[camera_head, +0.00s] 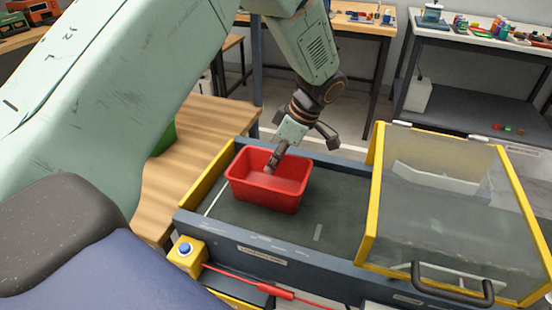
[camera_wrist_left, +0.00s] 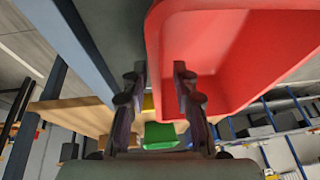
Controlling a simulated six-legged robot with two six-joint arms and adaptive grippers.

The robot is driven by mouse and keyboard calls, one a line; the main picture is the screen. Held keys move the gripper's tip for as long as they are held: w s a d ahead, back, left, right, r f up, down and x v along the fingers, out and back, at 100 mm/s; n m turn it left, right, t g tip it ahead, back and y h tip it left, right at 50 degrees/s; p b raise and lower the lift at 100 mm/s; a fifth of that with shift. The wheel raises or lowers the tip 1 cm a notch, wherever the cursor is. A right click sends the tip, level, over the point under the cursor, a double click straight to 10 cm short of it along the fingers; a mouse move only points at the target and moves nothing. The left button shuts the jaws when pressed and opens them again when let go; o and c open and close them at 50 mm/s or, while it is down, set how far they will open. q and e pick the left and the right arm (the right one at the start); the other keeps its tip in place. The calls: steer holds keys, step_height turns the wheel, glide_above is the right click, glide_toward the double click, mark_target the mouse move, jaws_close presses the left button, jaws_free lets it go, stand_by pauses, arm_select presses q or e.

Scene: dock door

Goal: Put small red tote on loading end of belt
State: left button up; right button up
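The small red tote (camera_head: 265,194) sits upright on the dark belt (camera_head: 335,195), near its left end, beside the yellow end plate. My left gripper (camera_head: 299,152) is over the tote's far wall with its fingers spread. One finger reaches down inside the tote and the other is outside the far wall. In the left wrist view, the tote's wall (camera_wrist_left: 161,50) runs between the two separated fingers (camera_wrist_left: 160,80). I cannot tell whether either finger touches it. The tote looks empty where its inside shows. My right gripper is not in view.
A yellow-framed clear guard (camera_head: 440,205) covers the belt's right part. A wooden table (camera_head: 190,150) with a green bin (camera_head: 163,138) stands left. Bare belt lies between tote and guard.

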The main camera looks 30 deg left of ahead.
arm_select(q)
steer(key=p+v, duration=0.2)
steer(key=v, duration=1)
steer(key=shift+r, duration=0.15)
stand_by(0.5)
stand_by(0.6)
